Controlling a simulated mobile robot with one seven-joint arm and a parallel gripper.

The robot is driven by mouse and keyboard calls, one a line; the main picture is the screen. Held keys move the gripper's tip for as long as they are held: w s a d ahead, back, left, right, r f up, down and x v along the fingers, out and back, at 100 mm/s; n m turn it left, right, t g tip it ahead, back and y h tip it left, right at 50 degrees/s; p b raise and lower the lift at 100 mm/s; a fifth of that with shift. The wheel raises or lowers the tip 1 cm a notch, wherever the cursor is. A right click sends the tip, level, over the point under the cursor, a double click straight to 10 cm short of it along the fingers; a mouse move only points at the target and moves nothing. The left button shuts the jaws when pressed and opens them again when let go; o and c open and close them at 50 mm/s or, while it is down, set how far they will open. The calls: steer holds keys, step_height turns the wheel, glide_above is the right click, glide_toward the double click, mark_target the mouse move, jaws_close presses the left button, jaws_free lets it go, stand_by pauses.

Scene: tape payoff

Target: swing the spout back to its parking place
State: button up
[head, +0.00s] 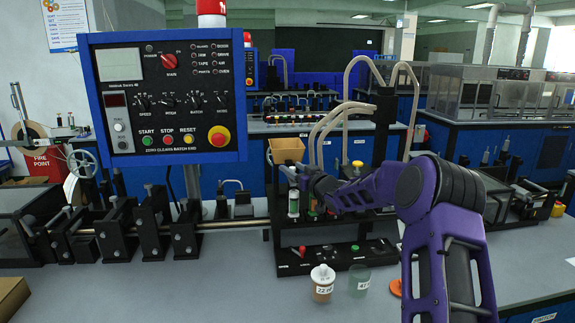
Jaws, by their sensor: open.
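My purple arm reaches in from the lower right. My gripper (308,181) is at its far end, over the black bottle rack (338,221) in the middle of the bench. Its dark jaws are small and overlap dark parts behind. It is beside a white-and-green bottle (293,203), and I cannot tell whether it touches anything. Beige curved tubes (349,78) arch from a black upright column (384,128) behind the rack. I cannot clearly make out which part is the spout or where its parking place is; my arm hides some of the rack's right side.
A control panel (165,98) stands at left above a shaft with black blocks (152,228). A white-lidded jar (322,286) and a clear beaker (359,280) stand in front of the rack. An orange disc (396,287) lies by my arm. Bench at front left (200,290) is clear.

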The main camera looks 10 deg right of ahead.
steer(key=shift+x, duration=1.95)
jaws_close()
